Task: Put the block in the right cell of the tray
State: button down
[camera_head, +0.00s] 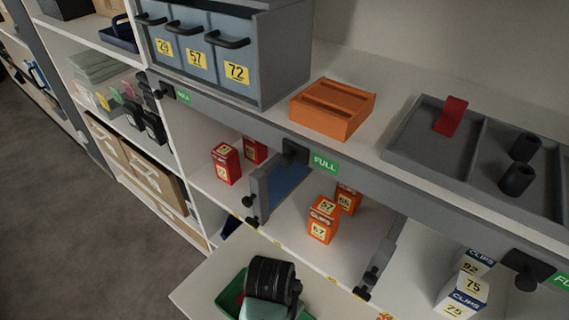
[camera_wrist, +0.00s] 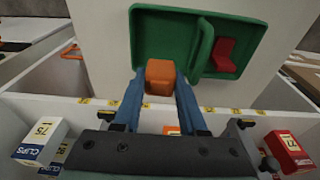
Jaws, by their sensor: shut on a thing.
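A green tray (camera_wrist: 262,37) with a divider lies on a pale board. In the wrist view, a red block (camera_wrist: 222,55) lies in the compartment on the picture's right; the wider compartment on the left looks empty. My gripper (camera_wrist: 160,80) is shut on an orange block (camera_wrist: 160,72), held between its blue fingers at the tray's near edge in that view. I cannot tell its height above the tray. In the head view, the tray (camera_head: 232,287) shows at the bottom, mostly hidden by my dark wrist (camera_head: 270,282); the held block is hidden there.
Behind the board, a shelf holds orange boxes (camera_head: 322,222), red boxes (camera_head: 226,164) and white clips boxes (camera_head: 463,293), with dividers between them. The upper shelf carries a grey tray (camera_head: 460,133), an orange slotted block (camera_head: 333,107) and grey drawers (camera_head: 232,60).

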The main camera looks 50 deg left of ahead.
notch_tip(320, 180, down, 10)
jog(key=shift+r+b, duration=0.2)
jog(key=shift+b, duration=0.5)
jog(key=shift+s, duration=0.1)
jog(key=shift+c, duration=2.3)
grip_release()
jog(key=shift+f, duration=0.1)
notch_tip(320, 180, up, 12)
jog(key=s+p, duration=0.1)
jog(key=p, duration=0.1)
jog(key=shift+s+d, duration=0.2)
jog(key=shift+s, duration=0.1)
